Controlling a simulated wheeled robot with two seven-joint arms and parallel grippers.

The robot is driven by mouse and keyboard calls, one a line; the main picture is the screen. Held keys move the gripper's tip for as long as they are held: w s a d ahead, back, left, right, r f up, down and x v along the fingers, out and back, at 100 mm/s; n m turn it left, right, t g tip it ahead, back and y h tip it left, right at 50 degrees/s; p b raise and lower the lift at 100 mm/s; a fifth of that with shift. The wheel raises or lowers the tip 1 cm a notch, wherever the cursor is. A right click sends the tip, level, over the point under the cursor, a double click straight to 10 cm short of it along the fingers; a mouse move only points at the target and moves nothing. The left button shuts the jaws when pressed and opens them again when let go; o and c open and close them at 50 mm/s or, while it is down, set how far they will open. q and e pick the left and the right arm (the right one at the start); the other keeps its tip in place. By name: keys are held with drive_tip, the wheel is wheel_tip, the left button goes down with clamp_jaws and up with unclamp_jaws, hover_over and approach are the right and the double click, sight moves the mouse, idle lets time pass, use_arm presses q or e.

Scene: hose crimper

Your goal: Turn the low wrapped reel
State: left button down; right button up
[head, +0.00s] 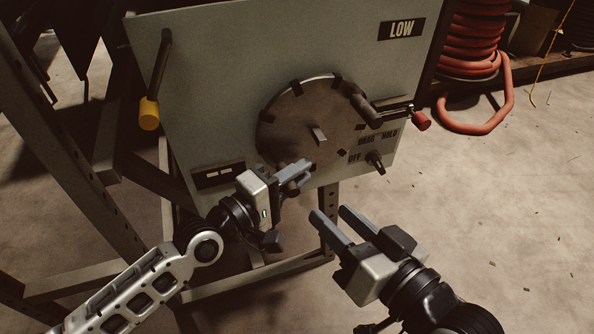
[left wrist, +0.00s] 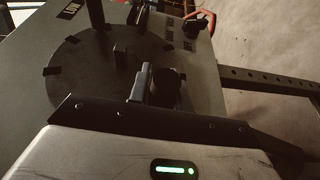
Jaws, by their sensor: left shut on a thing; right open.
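The disc also shows in the left wrist view (left wrist: 85,75). My left gripper (head: 298,174) is at the disc's lower edge, its fingers shut on a part of the reel there. A dark rounded piece (left wrist: 165,88) shows by the fingers, which partly hide the grip. My right gripper (head: 330,220) is open and empty, below and right of the disc, apart from the panel.
A red-ended lever (head: 421,120) sticks out right of the disc. Below it is a selector knob (head: 375,162) marked OFF and HOLD. A yellow-ended lever (head: 149,113) hangs at left. Orange hose (head: 470,45) is coiled at back right.

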use_arm(q)
drive_tip(key=c, duration=1.3)
unclamp_jaws()
use_arm(e)
drive_tip(key=shift+s, duration=0.1)
use_arm(q)
drive_tip(key=v, duration=1.6)
drive_tip(key=shift+p, duration=0.45)
use_arm(e)
drive_tip(key=shift+d+f, duration=0.1)
drive_tip(key=shift+f, duration=0.15)
use_arm(q)
drive_tip(key=shift+f, duration=0.1)
use_arm(e)
drive_tip(key=shift+r, duration=0.2)
